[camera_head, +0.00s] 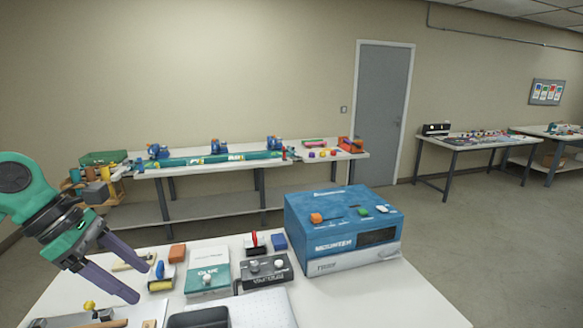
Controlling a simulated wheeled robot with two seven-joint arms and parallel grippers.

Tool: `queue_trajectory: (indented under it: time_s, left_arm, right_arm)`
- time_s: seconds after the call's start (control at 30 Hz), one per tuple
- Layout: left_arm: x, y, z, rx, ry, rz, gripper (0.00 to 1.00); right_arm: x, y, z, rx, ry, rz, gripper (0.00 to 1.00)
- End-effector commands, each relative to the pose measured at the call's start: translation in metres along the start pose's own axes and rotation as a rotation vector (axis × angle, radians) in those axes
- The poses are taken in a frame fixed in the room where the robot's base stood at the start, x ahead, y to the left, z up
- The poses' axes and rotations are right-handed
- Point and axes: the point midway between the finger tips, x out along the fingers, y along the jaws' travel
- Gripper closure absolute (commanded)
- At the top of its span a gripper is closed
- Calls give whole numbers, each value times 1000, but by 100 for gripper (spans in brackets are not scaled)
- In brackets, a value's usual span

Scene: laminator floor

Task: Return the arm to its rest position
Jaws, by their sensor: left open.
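My left arm comes in from the left, green with a dark wrist. My left gripper (134,281) has two purple fingers spread apart and nothing between them. It hangs above the left part of the near white table (408,297), over the small tools there. My right gripper is not in view.
A blue machine (323,224) stands at the table's back right. Near the gripper are a teal-and-white box (208,278), a dark box (265,271), an orange block (177,253) and a black tray (199,318). The table's right front is clear. A long bench (215,166) stands behind.

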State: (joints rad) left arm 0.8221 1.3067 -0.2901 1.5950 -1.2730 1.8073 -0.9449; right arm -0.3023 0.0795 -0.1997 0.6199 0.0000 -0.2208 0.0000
Motion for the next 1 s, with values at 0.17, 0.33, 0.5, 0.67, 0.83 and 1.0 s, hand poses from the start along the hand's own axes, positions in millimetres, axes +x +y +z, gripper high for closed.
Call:
queue_trajectory:
  time_s: [0.17,0.33,0.5,0.67,0.83,1.0]
  left_arm:
    - [32,4,44,-10,-187,-1,34]
    - [60,3,107,-92,-483,-23,34]
    - [63,5,175,-360,-919,-98,34]
    - [42,46,186,-987,-1439,-224,34]
    - [81,97,79,-1946,-1769,-279,34]
    - [169,64,-38,2521,1566,137,34]
  right_arm:
    - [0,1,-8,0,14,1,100]
    - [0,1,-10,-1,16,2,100]
    - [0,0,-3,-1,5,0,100]
    - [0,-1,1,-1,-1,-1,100]
    - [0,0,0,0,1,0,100]
    - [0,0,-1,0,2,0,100]
